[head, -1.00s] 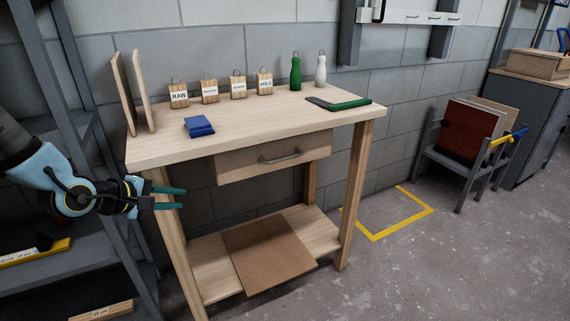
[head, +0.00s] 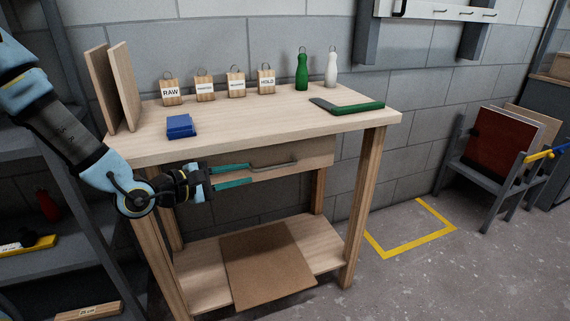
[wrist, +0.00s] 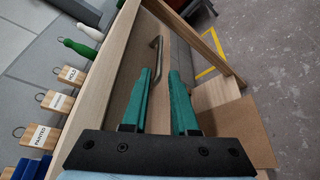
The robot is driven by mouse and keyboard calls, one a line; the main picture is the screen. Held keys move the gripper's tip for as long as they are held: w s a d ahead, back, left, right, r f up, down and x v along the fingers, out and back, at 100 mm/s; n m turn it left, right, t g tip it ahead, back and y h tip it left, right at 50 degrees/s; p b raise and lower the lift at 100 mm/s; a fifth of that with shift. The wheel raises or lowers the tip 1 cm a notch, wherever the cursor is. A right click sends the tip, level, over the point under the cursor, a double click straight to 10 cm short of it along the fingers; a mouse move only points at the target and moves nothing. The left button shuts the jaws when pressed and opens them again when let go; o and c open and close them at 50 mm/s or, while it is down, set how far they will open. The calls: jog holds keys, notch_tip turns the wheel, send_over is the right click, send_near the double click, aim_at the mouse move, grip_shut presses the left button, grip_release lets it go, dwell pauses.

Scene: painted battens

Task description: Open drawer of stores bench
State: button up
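The stores bench (head: 230,135) is a pale wooden table with one wooden drawer (head: 318,153) under its top, which looks closed. The drawer has a grey metal bar handle (head: 285,163), also seen in the wrist view (wrist: 158,48). My gripper (head: 250,174) has green fingers spread apart and empty, in front of the drawer at the handle's left end. In the wrist view my gripper (wrist: 160,72) shows the handle's near end between the fingertips, closer to the left finger. I cannot tell whether they touch. My gripper and arm hide the drawer's left part.
On the bench top are a blue block (head: 181,126), several labelled wooden tags, a green bottle (head: 302,72), a white bottle (head: 331,70) and a green-handled square (head: 350,106). A brown board (head: 265,268) lies on the lower shelf. Floor to the right has a yellow outline (head: 440,238).

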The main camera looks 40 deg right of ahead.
aim_at(270, 168)
jog(key=x, duration=1.1)
jog(key=shift+d, duration=0.1)
grip_shut()
dwell(1.2)
